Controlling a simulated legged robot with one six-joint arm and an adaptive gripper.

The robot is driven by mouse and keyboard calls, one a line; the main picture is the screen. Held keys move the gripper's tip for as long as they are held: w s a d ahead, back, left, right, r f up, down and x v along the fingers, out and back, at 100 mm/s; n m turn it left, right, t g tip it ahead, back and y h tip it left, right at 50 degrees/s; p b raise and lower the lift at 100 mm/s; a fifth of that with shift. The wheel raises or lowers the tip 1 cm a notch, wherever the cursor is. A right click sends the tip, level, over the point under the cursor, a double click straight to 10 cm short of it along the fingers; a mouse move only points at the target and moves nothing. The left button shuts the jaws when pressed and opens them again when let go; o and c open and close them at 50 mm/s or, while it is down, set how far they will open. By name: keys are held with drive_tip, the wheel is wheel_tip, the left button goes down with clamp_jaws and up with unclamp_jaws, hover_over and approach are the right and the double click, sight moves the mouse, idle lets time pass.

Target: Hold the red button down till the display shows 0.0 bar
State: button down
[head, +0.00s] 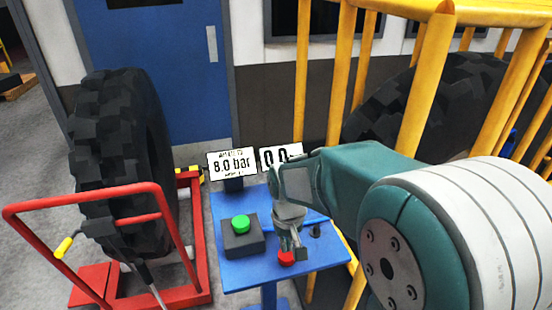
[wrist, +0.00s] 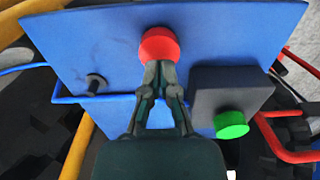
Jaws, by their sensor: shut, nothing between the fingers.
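The red button (head: 286,258) sits on the front part of a blue panel (head: 240,272). My gripper (head: 292,250) is shut and empty, pointing down at the red button. In the wrist view the closed fingertips (wrist: 160,68) overlap the lower edge of the red button (wrist: 159,45); I cannot tell whether they press it. One display (head: 232,163) reads 8.0 bar. A second display (head: 279,156) shows 0.0, with its right part hidden by my arm.
A green button (head: 240,223) on a dark box (head: 242,243) stands left of my gripper. A small black knob (wrist: 96,82) is on the panel. A red wheel trolley (head: 197,245) with a large tyre (head: 120,140) stands left. Yellow railings (head: 340,80) rise behind and right.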

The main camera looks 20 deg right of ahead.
drive_tip(key=shift+r, duration=0.4)
drive_tip(key=shift+r, duration=0.1)
drive_tip(key=shift+r, duration=2.35)
